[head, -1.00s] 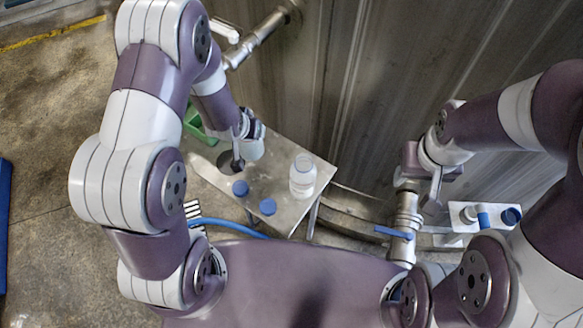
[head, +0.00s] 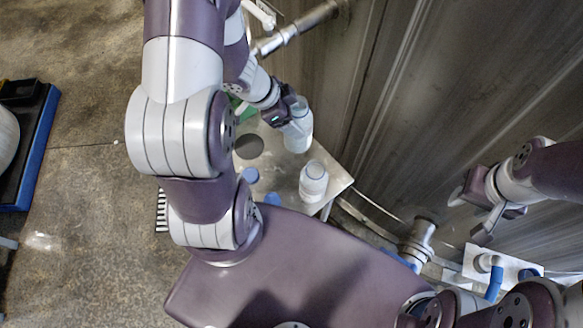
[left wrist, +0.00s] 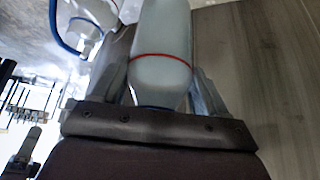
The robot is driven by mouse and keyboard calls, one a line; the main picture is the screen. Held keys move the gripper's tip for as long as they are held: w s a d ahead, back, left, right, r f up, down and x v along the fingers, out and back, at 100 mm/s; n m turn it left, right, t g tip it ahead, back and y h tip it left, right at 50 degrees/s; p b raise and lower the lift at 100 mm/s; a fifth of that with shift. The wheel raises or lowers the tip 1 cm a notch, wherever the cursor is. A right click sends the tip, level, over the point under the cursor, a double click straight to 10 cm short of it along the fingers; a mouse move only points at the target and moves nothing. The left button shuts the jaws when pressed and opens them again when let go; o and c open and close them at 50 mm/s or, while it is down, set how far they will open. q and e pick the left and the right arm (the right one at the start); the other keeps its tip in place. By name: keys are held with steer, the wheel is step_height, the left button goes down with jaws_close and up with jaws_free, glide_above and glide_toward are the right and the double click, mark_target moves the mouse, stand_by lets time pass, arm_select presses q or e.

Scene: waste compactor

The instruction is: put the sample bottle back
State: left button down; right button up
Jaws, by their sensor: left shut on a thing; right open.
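My left gripper (head: 290,117) is shut on a pale bottle (head: 299,135) above the back of the small metal table (head: 275,158). In the left wrist view the held bottle (left wrist: 160,65) sits between both fingers, with a red line across it and a blue line near the palm. A second white bottle (head: 313,184) stands upright at the table's right corner, apart from the gripper. A dark round spot (head: 248,146) shows on the table; I cannot tell if it is a hole. My right gripper (head: 482,205) is open and empty at the right.
Two blue caps or discs show on the table, one at its left front (head: 250,175). A metal wall (head: 440,90) rises behind. A pipe (head: 300,35) runs above the table. A valve fitting (head: 418,240) and a white plate with blue parts (head: 480,268) are at the lower right.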

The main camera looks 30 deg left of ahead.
mark_target(288, 148)
arm_select(q)
steer(key=shift+m+g, duration=0.3)
steer(key=shift+m, duration=0.5)
steer(key=s+f+b, duration=0.1)
steer(key=f, duration=0.2)
steer(key=s+f+b, duration=0.1)
steer(key=f+b, duration=0.1)
steer(key=f, duration=0.1)
steer(key=s+f+b, duration=0.1)
steer(key=f, duration=0.2)
steer(key=shift+a+f+b, duration=0.35)
steer(key=shift+f, duration=0.3)
steer(key=shift+f, duration=0.15)
jaws_free()
